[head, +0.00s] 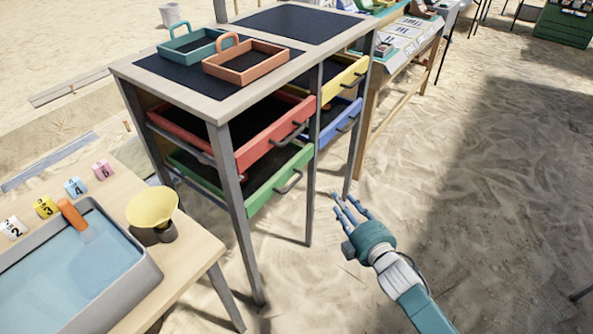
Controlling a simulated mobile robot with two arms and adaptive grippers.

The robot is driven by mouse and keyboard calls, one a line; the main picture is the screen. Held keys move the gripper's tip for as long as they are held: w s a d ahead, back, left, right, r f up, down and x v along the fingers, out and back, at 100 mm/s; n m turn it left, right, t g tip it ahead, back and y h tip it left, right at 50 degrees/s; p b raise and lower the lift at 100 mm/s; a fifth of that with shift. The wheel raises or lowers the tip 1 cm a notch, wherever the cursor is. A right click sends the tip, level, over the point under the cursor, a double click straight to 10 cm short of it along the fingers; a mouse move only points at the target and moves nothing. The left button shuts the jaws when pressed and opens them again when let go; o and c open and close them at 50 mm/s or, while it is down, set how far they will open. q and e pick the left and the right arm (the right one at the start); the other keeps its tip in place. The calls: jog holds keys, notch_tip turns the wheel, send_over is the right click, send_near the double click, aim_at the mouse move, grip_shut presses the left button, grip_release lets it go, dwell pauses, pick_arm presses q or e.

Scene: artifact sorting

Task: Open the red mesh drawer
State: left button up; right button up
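The red mesh drawer (262,147) is at the upper left of the drawer bench, above the green drawer (264,193). Its front sits about between the bench's front legs, roughly in line with the green one; I cannot tell whether it is slightly pulled out. A dark handle (289,136) is on its front. My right gripper (347,205) is in front of the bench, lower and to the right of the red drawer, apart from it. Its fingers are spread and nothing shows between them. My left gripper is not in view.
The bench top (222,108) carries a teal tray (188,48) and an orange tray (243,75). Yellow (347,79) and blue (341,122) drawers are on the right. Sand ahead is free.

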jog(key=w+a+r+n+t+y+b, duration=0.1)
jog(key=a+r+n+y+b, duration=0.15)
jog(key=r, duration=0.25)
jog(key=n+t+y+b, duration=0.1)
jog(key=n+y+b, duration=0.15)
jog(key=n, duration=0.25)
send_near(294, 136)
jog(key=shift+m, duration=0.35)
jog(key=x, duration=0.8)
jog(key=shift+w+a+r, duration=0.1)
jog(key=shift+w+a, duration=0.15)
jog(key=shift+w, duration=0.15)
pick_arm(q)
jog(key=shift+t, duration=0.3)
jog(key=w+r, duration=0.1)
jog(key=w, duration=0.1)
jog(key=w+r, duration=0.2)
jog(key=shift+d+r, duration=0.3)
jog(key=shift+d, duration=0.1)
pick_arm(e)
grip_shut()
